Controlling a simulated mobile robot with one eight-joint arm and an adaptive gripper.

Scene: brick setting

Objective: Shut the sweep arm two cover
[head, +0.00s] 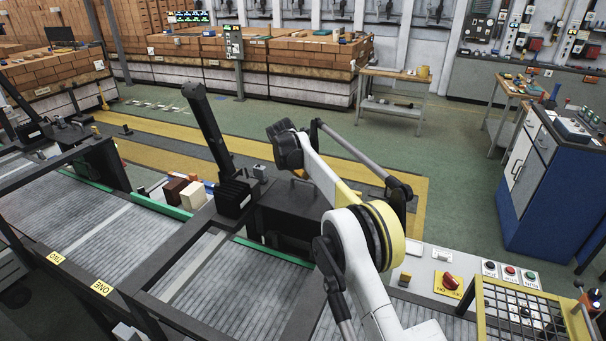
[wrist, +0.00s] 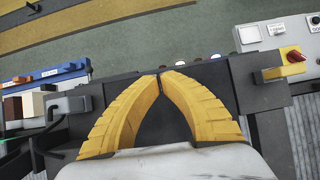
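My gripper (wrist: 161,74) shows in the wrist view with its two yellow fingers meeting at the tips, nothing visible between them. It is over or against a black housing (wrist: 205,82); contact cannot be told. In the head view, my arm hides the gripper. A long black cover-like piece (head: 205,130) stands tilted upright from a black base (head: 235,196) between the roller lanes. A similar raised black piece (head: 20,103) is at the far left. Yellow tags read TWO (head: 55,258) and ONE (head: 102,288) on the front rail. Which raised piece belongs to two cannot be told.
A black box (head: 290,205) sits beside my arm. Small brown and cream blocks (head: 190,194) lie behind the lanes. A control panel with a red knob (head: 449,281) and a yellow mesh guard (head: 520,310) are at right. Green floor (head: 465,185) is open behind.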

